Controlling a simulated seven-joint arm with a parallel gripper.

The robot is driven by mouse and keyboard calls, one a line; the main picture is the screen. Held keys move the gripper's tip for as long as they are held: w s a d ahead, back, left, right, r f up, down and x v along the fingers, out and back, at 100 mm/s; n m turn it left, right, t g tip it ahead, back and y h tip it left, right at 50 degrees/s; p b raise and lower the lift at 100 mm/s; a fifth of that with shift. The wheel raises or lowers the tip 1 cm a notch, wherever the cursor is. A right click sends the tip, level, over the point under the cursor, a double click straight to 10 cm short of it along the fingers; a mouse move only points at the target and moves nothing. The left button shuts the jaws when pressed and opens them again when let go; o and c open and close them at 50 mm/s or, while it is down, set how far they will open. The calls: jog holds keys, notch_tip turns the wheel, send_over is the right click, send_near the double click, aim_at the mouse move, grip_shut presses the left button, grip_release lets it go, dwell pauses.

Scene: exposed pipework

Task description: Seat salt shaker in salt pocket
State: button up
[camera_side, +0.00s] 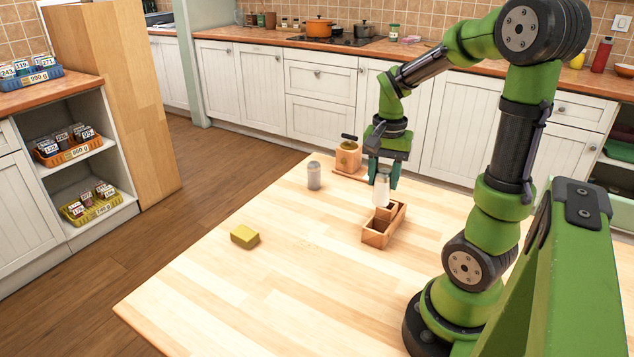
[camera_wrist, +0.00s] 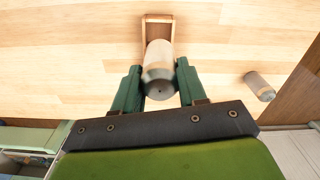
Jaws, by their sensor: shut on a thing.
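My gripper (camera_side: 383,181) is shut on a white shaker (camera_side: 381,192), which looks like the salt shaker. It holds the shaker upright at the far end of a wooden caddy (camera_side: 376,241) with open pockets. The shaker's lower end overlaps the far pocket in the side view; I cannot tell whether it is above the pocket or partly in it. In the wrist view the shaker (camera_wrist: 158,70) with its grey top is between the fingers of my gripper (camera_wrist: 159,86). It hides part of the caddy (camera_wrist: 144,32) there.
A grey-topped second shaker (camera_side: 314,176) stands on the table to the left, also in the wrist view (camera_wrist: 260,86). A yellow sponge-like block (camera_side: 245,236) lies at the left. The front table is clear.

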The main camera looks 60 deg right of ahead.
aim_at(380, 212)
notch_tip(380, 212, down, 10)
jog(key=shift+s+a+r, duration=0.1)
dwell(0.4)
jog(key=shift+f, duration=0.2)
jog(key=o, duration=1.1)
jog(key=shift+r, duration=0.1)
notch_tip(380, 212, up, 12)
jog(key=shift+f, duration=0.1)
jog(key=a+r+n+t, duration=0.2)
jog(key=a+n, duration=0.2)
jog(key=a, duration=0.3)
jog(key=a+r+n+t+y, duration=0.1)
jog(key=a+r+n+t, duration=0.1)
jog(key=a, duration=0.5)
jog(key=w+a+r+n+t+y, duration=0.1)
jog(key=a+r+n+t, duration=0.2)
jog(key=a+n, duration=0.2)
jog(key=a, duration=0.2)
jog(key=shift+a+r+n, duration=0.2)
jog(key=shift+a+n, duration=0.1)
jog(key=shift+n, duration=0.1)
